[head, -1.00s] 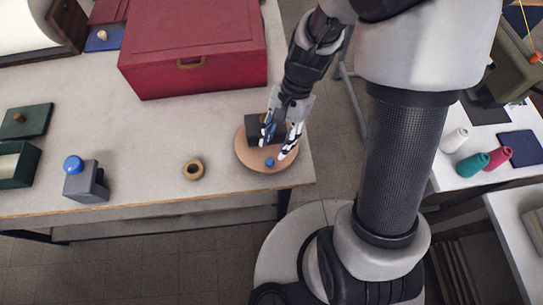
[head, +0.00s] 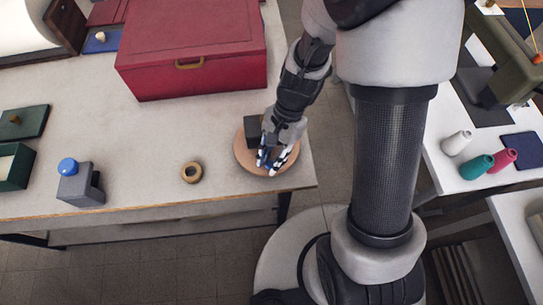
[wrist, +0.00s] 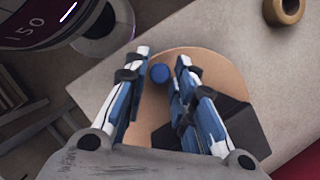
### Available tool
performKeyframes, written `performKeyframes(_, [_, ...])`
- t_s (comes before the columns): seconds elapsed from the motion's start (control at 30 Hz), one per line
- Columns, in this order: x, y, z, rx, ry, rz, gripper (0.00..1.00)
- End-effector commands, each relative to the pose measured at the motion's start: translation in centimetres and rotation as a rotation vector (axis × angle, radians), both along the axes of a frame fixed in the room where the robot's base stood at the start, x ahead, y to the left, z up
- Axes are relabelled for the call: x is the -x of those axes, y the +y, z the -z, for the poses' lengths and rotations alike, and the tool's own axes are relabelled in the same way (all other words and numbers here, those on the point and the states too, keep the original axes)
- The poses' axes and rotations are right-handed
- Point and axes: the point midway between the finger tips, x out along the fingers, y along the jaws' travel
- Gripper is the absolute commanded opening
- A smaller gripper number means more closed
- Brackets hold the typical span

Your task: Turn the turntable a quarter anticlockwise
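The turntable is a round pale-wood disc (head: 242,152) near the right front corner of the table, also in the wrist view (wrist: 215,68). A dark grey block (head: 252,127) stands on its far side; it shows behind my right finger in the wrist view (wrist: 238,122). A small blue knob (wrist: 159,73) sits near the disc's edge. My fingers hide it in the head view. My gripper (head: 268,169) is over the near part of the disc, pointing down. In the wrist view its fingertips (wrist: 163,60) are apart on either side of the knob, with a gap visible.
A wooden ring (head: 191,172) lies left of the turntable. A red case (head: 190,60) stands behind. A grey block with a blue ball top (head: 80,185) and green boxes (head: 15,165) are farther left. The table's right edge is close to the disc.

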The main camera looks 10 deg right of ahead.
Motion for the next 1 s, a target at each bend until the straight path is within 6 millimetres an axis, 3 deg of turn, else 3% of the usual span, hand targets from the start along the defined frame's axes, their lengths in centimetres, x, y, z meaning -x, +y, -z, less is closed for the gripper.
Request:
performKeyframes(0.3, [0.00,0.00,-0.01,0.000,0.000,0.000,0.00])
performKeyframes(1.0, [0.00,-0.19,-0.04,0.000,0.001,-0.026,0.00])
